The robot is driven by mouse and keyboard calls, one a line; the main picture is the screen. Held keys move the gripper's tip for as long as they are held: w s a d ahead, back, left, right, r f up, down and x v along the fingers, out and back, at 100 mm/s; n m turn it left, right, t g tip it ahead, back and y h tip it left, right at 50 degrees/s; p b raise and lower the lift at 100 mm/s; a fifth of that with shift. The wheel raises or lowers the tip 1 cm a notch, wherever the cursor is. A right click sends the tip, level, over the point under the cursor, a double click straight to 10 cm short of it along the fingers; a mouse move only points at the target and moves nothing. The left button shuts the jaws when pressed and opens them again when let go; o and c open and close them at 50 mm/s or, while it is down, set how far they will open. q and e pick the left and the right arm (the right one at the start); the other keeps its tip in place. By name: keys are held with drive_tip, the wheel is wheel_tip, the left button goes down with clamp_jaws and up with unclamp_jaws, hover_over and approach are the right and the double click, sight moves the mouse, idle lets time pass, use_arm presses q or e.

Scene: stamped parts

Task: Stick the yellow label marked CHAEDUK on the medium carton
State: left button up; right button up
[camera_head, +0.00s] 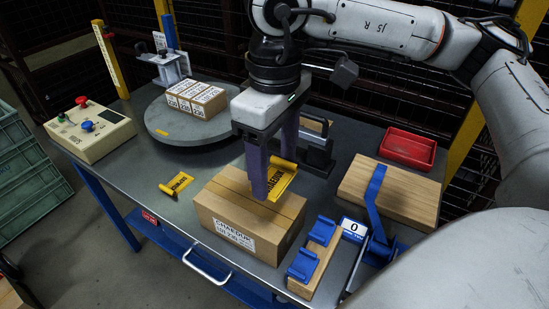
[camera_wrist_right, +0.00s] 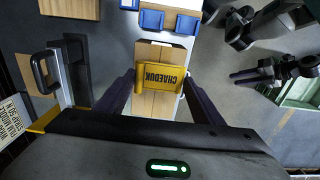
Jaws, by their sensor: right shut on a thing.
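The brown carton (camera_head: 235,211) stands near the table's front edge, with a white CHAEDUK print on its front face. My right gripper (camera_head: 265,190) is above its top and shut on a yellow label (camera_head: 284,177). In the right wrist view the label (camera_wrist_right: 162,77) reads CHAEDUK between the two fingers, over the carton top (camera_wrist_right: 155,104). I cannot tell whether the label touches the carton. A second yellow label (camera_head: 176,184) lies on the table left of the carton.
A grey turntable (camera_head: 163,136) bears small white-labelled boxes (camera_head: 196,100). A control box (camera_head: 90,131) is at left. A wooden block with blue pads (camera_head: 315,247) and a blue stand reading 0 (camera_head: 354,228) are right of the carton. A red tray (camera_head: 407,149) is behind.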

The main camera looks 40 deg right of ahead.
use_arm(q)
drive_tip(key=shift+f, duration=0.15)
use_arm(e)
drive_tip(key=shift+f+b, duration=0.2)
drive_tip(key=shift+b, duration=0.3)
drive_tip(key=b, duration=0.6)
hover_over(275, 213)
wheel_tip(275, 213, down, 6)
drive_tip(key=shift+r, duration=0.1)
drive_tip(key=shift+f+b, duration=0.5)
drive_tip(key=shift+f, duration=0.15)
drive_tip(key=shift+f+b, duration=0.35)
drive_tip(key=shift+b, duration=0.05)
use_arm(q)
wheel_tip(275, 213, down, 6)
drive_tip(key=shift+d+r, duration=0.15)
drive_tip(key=shift+r, duration=0.05)
drive_tip(key=shift+s+f+b, duration=0.1)
drive_tip(key=shift+f+b, duration=0.4)
drive_tip(key=shift+f, duration=0.05)
use_arm(e)
drive_tip(key=shift+f, duration=0.5)
